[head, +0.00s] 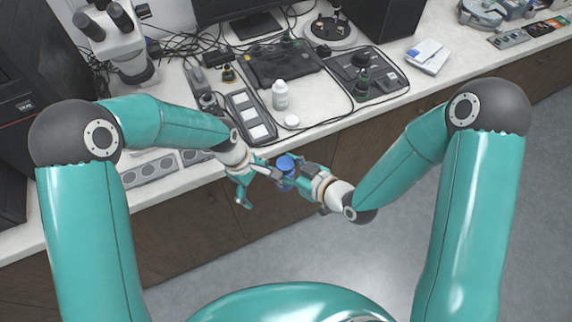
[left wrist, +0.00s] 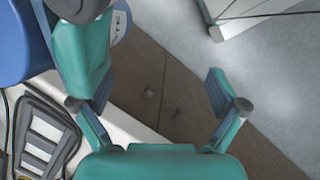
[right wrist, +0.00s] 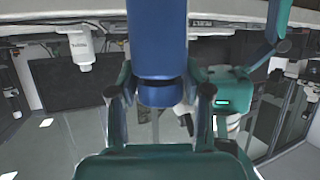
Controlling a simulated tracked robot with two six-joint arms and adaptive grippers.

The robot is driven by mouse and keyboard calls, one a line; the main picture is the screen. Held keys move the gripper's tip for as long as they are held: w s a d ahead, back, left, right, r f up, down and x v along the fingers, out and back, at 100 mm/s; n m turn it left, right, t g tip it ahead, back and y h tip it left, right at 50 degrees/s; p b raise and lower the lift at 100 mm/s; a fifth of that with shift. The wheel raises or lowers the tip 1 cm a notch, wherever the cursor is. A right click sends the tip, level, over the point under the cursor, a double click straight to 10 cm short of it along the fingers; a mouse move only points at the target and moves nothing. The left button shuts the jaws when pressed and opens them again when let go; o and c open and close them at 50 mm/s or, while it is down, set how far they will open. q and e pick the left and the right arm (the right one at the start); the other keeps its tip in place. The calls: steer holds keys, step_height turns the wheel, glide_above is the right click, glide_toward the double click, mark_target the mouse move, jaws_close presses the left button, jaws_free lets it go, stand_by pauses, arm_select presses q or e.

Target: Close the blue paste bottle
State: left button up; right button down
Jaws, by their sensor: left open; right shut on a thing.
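The blue paste bottle (head: 285,163) is held in the air in front of the bench by my right gripper (head: 284,177), shut around it. In the right wrist view the blue bottle (right wrist: 158,40) stands between the fingers, with a dark band and a short blue section below it. It also shows, cut off, at the left of the left wrist view (left wrist: 20,40). Whether a cap is on it, I cannot tell. My left gripper (head: 262,190) is open and empty, just left of the bottle. In the left wrist view, nothing is between its fingers (left wrist: 160,108).
On the white bench, a white bottle (head: 280,96) stands behind a round white disc (head: 292,121). A grey tray with white pads (head: 250,115), a black pad (head: 283,65), a microscope (head: 118,45) and cables crowd the bench. Open floor (head: 440,220) lies to the right.

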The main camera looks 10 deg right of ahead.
arm_select(q)
steer(key=s+a+f+m, duration=0.4)
steer(key=s+f, duration=0.1)
steer(key=s, duration=0.3)
steer(key=s+a+f+m+t+h, duration=0.1)
steer(key=s+a+f+m, duration=0.4)
steer(key=s, duration=0.3)
steer(key=shift+f, duration=0.65)
arm_select(e)
steer(key=shift+r, duration=0.1)
steer(key=w+d+r+m+t+h, duration=0.1)
steer(key=w+d+m+h, duration=0.1)
steer(key=d+m+h, duration=0.2)
steer(key=w+d+r+m+t+h, duration=0.2)
steer(key=w+d+m+h, duration=0.1)
steer(key=d, duration=0.8)
steer(key=shift+d+r+m+h, duration=0.25)
steer(key=shift+m+h, duration=0.25)
steer(key=shift+h, duration=0.3)
